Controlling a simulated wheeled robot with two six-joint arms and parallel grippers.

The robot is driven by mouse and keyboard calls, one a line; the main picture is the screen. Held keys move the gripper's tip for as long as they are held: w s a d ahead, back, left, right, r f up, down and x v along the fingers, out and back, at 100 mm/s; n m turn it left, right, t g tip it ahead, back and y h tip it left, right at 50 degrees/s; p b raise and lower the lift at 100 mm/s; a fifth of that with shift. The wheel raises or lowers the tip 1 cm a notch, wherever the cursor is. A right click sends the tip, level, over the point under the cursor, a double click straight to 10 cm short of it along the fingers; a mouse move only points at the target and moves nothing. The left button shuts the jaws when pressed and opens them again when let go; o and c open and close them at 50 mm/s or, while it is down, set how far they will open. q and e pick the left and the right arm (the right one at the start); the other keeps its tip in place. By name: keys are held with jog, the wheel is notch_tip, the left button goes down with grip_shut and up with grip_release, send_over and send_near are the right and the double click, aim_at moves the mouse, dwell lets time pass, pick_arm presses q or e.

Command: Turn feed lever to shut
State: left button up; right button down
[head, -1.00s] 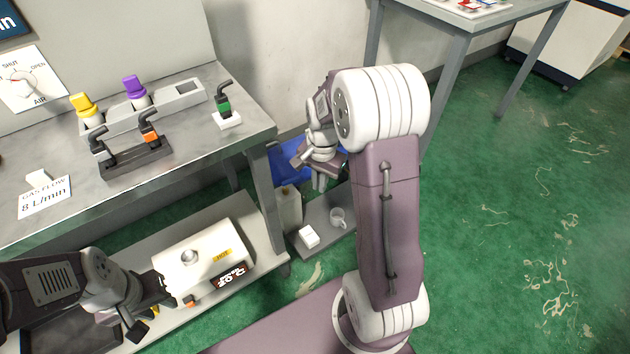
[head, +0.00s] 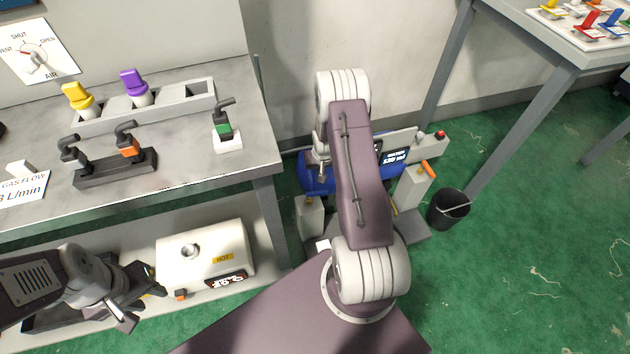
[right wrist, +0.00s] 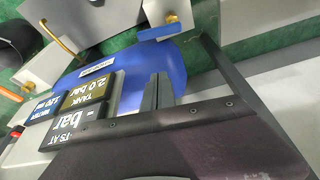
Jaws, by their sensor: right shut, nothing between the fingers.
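None of the levers in view carries a readable feed label. In the head view an orange-handled lever (head: 427,168) stands on a white post beside the blue tank (head: 315,178). My left gripper (head: 138,298) is open and empty beside the white HOT box.
Display panels (right wrist: 80,100) stand close to my right gripper, one reading 2.0 bar. A black bucket (head: 448,209) stands right of the posts. The workbench (head: 195,85) with coloured levers is at left. The white HOT box (head: 205,255) sits on its lower shelf.

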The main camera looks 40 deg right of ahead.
aim_at(317, 195)
jog(key=b+x, duration=0.1)
jog(key=x, duration=1)
jog(key=shift+s, duration=0.1)
jog(key=s+b, duration=0.1)
jog(key=b, duration=0.4)
jog(key=s+a+b, duration=0.1)
jog(key=b, duration=0.3)
jog(key=shift+s+a+b, duration=0.15)
jog(key=shift+s+b, duration=0.15)
jog(key=shift+b, duration=0.05)
jog(key=shift+s+a+r+b, duration=0.25)
jog(key=shift+s+b, duration=0.15)
jog(key=shift+b, duration=0.15)
jog(key=shift+s+r, duration=0.1)
jog(key=shift+r, duration=0.1)
